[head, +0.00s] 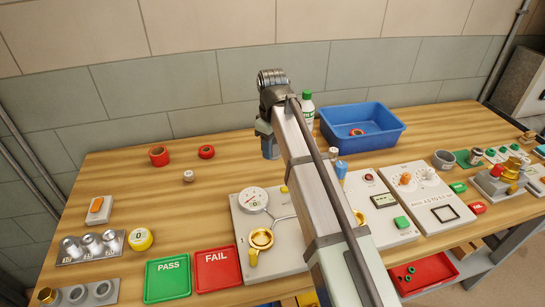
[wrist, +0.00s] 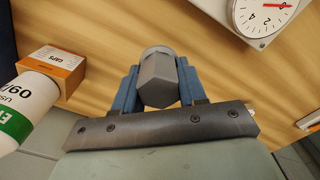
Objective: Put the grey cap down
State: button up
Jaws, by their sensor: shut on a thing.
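The grey cap (wrist: 158,80) is a hexagonal grey piece, seen in the wrist view between the two blue fingers of my gripper (wrist: 157,90). The fingers are shut on its sides. In the head view my gripper (head: 268,140) points down over the wooden table, behind the test panel and left of the blue bin. My arm hides much of that area, and I cannot clearly make out the cap there. How far the cap is from the table is hard to tell.
A white bottle with a green label (wrist: 22,108) and an orange box (wrist: 55,68) stand close by. The blue bin (head: 385,137) is to the right, the gauge (head: 253,200) nearer. Red rings (head: 159,155) lie left, with bare table (head: 225,172) between.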

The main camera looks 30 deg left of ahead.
jog(key=shift+r, duration=0.85)
jog(key=shift+w+d, duration=0.15)
jog(key=w+d+m, duration=0.7)
jog(key=w+d, duration=2.5)
jog(key=d, duration=0.4)
jog(key=n, duration=0.5)
send_over(414, 145)
jog(key=shift+d+f, duration=0.1)
jog(key=shift+f, duration=4.8)
jog(key=shift+f, duration=0.15)
